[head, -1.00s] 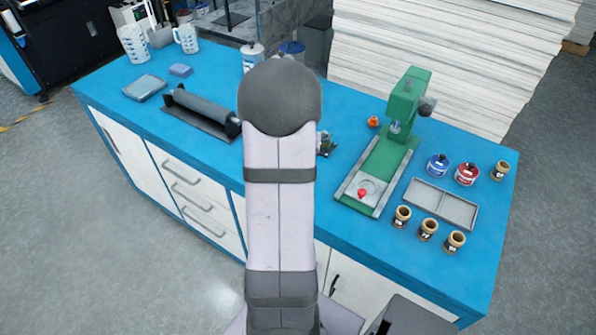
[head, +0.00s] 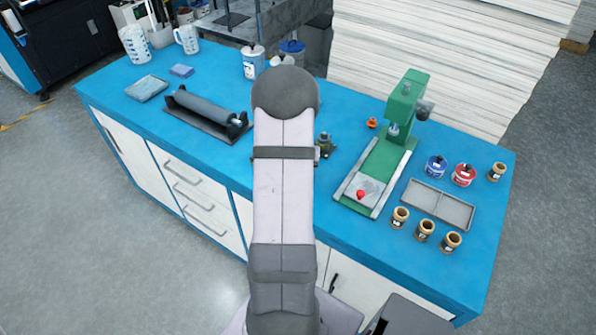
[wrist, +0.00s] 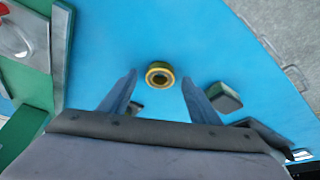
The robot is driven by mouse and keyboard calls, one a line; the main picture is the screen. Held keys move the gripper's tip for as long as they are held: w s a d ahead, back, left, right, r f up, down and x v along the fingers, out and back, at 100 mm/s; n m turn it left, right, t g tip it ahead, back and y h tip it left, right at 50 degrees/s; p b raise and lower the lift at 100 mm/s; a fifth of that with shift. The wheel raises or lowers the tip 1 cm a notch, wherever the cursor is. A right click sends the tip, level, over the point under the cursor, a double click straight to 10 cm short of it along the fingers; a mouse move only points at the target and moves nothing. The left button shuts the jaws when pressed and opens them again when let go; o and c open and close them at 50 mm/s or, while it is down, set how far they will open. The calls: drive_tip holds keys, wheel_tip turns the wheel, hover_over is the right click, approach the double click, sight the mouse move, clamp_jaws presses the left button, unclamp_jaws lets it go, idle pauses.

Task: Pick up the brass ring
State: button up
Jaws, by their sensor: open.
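The brass ring (wrist: 159,74) shows in the wrist view as a small yellow-gold ring with a dark middle, standing out against the blue bench top. My gripper (wrist: 160,78) is open, with one finger on each side of the ring in the picture and blue bench visible between. The gap in height between fingers and ring cannot be judged. In the head view my arm covers the gripper, and I cannot make out the ring for certain there.
The green press (head: 385,160) stands right of my arm; its base (wrist: 28,45) edges the wrist view. A black roller (head: 207,113) lies to the left. A small dark item (head: 325,146) sits beside my arm. A grey tray (head: 438,205) and several jars are at right.

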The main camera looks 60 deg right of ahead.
drive_tip(key=shift+d+f, duration=0.15)
drive_tip(key=shift+f, duration=0.1)
drive_tip(key=c, duration=1.2)
